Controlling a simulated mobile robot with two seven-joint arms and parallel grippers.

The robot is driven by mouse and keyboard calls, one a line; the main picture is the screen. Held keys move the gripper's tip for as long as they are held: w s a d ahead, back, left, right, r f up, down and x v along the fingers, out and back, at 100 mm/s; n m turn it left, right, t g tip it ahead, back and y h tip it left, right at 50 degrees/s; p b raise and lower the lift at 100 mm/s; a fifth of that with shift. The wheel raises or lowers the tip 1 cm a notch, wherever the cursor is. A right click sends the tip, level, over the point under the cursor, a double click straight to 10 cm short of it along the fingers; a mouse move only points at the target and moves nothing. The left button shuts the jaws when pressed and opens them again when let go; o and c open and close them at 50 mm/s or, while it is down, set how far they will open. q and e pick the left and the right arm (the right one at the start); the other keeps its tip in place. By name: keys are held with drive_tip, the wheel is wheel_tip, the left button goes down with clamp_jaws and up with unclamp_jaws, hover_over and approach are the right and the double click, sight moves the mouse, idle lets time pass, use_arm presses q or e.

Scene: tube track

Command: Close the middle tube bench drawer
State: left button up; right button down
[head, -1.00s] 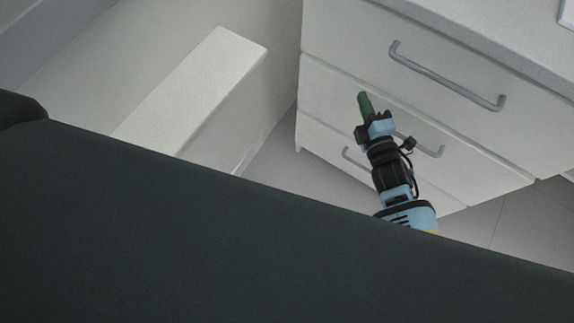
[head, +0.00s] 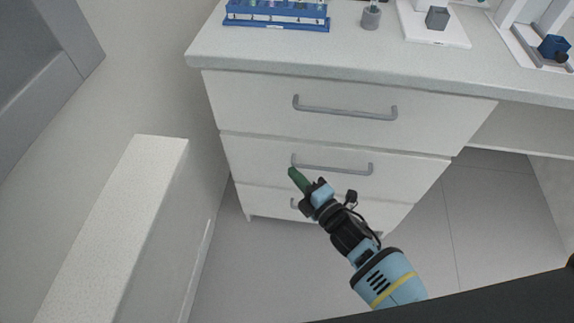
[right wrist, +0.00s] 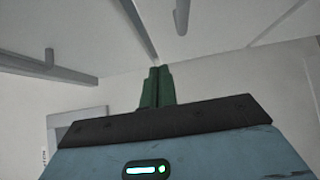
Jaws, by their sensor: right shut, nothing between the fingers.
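The tube bench has a stack of three white drawers. The middle drawer (head: 400,178) has a grey bar handle (head: 335,168), and its front looks about level with the top drawer (head: 240,100). My right gripper (head: 292,172) has green fingers, shut and empty, near the left end of the middle handle in the head view. I cannot tell whether it touches the drawer. In the right wrist view the shut green fingertips (right wrist: 155,72) point toward pale drawer surfaces and a grey handle (right wrist: 182,15). The bottom drawer (head: 270,204) is partly hidden by my right arm. My left gripper is not in view.
The bench top (head: 345,60) carries a blue tube rack (head: 275,22), a grey cup (head: 371,17) and a white plate with a grey block (head: 437,18). A white ledge (head: 125,215) stands at the left. Floor is clear right of the drawers.

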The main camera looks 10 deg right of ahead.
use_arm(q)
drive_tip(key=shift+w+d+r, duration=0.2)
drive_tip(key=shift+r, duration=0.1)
use_arm(e)
drive_tip(key=v, duration=0.6)
drive_tip(key=shift+d, duration=0.25)
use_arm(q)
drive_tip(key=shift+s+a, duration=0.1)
use_arm(e)
drive_tip(key=shift+s+f, duration=0.1)
drive_tip(key=shift+s, duration=0.1)
